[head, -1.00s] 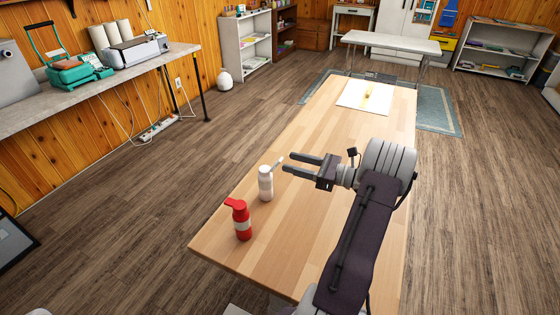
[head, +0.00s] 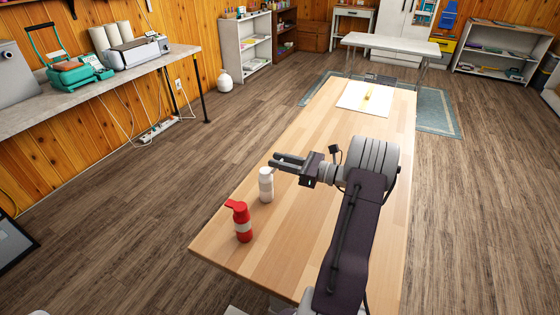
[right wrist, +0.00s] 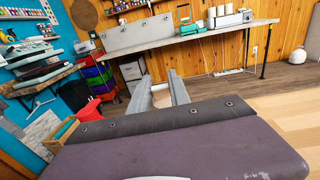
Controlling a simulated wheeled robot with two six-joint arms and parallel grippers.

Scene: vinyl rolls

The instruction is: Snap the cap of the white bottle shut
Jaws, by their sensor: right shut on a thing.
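The white bottle (head: 266,188) stands upright near the left edge of the wooden table. My right gripper (head: 277,163) is at the top of the bottle, with its fingers pointing left across the cap. It is shut on the bottle's cap, and a pale part shows between the fingers in the right wrist view (right wrist: 160,98). My left gripper is not in view.
A red bottle (head: 242,224) with a pump-like top stands just in front of the white bottle. A white sheet (head: 362,97) with a yellow item lies at the table's far end. The middle of the wooden table (head: 313,135) is clear.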

